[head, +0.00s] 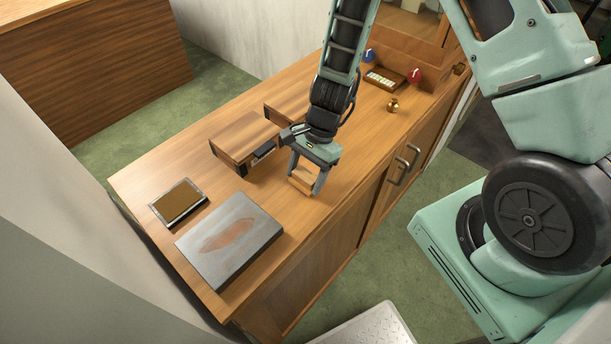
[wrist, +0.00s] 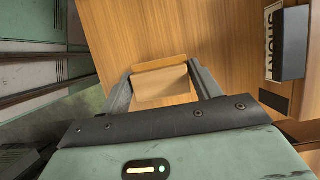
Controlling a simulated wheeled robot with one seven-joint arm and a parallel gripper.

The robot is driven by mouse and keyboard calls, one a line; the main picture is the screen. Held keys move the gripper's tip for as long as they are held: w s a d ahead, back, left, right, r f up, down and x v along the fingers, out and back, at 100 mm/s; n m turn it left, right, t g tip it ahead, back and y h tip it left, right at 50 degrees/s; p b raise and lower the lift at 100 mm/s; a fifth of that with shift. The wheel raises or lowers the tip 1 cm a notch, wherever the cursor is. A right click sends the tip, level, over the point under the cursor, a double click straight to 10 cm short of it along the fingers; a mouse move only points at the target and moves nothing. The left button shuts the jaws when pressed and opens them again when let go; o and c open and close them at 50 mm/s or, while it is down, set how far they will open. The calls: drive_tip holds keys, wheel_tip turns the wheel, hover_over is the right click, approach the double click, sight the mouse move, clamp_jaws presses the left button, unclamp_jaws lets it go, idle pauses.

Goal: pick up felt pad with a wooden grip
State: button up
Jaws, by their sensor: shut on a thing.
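My gripper (head: 304,184) is over the near part of the wooden counter, pointing down. Its two fingers are shut on a small light-wood block (head: 301,177), which looks like the wooden grip of the felt pad. In the wrist view the block (wrist: 162,84) sits between the fingers of my gripper (wrist: 164,82), with its pale top facing the camera. No felt shows; the underside is hidden. I cannot tell whether the block touches the counter or is just above it.
A grey slab with a reddish-brown patch (head: 258,232) and a dark-framed brown pad (head: 178,201) lie at the counter's left end. Wooden boxes with black corners (head: 243,135) stand behind my gripper. A small tray (head: 385,79), red knob (head: 414,75) and brass piece (head: 392,105) are farther right.

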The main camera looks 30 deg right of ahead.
sight(305, 175)
wheel_tip(305, 175, up, 10)
drive_tip(key=shift+f, duration=0.2)
idle(0.3)
drive_tip(key=o, duration=0.5)
drive_tip(key=shift+c, duration=1.5)
drive_tip(key=shift+a, duration=0.1)
